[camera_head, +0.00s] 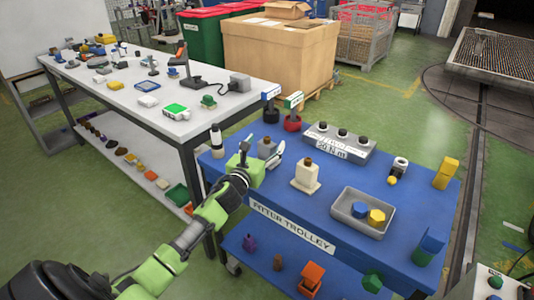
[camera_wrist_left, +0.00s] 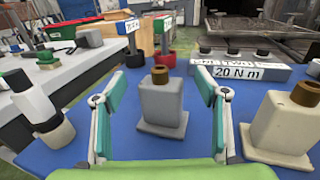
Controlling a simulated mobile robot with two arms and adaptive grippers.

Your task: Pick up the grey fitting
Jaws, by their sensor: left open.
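The grey fitting (camera_head: 267,147) stands upright on the blue trolley top, near its left end. It is a grey block on a flat base with a brown cap. In the left wrist view the grey fitting (camera_wrist_left: 163,108) stands centred between the fingers. My left gripper (camera_head: 261,158) is open, its fingers spread to either side in front of the fitting. Both fingers look apart from it, with gaps at each side. In the head view the gripper partly hides the fitting's lower part. My right gripper is not in view.
A cream fitting (camera_head: 306,175) stands close right of the grey one. A white bottle-like item (camera_head: 217,141) stands at left. Behind are blue and green labelled tools and a grey "20 N m" box (camera_head: 340,141). A grey tray (camera_head: 362,212) holds blue and yellow pieces.

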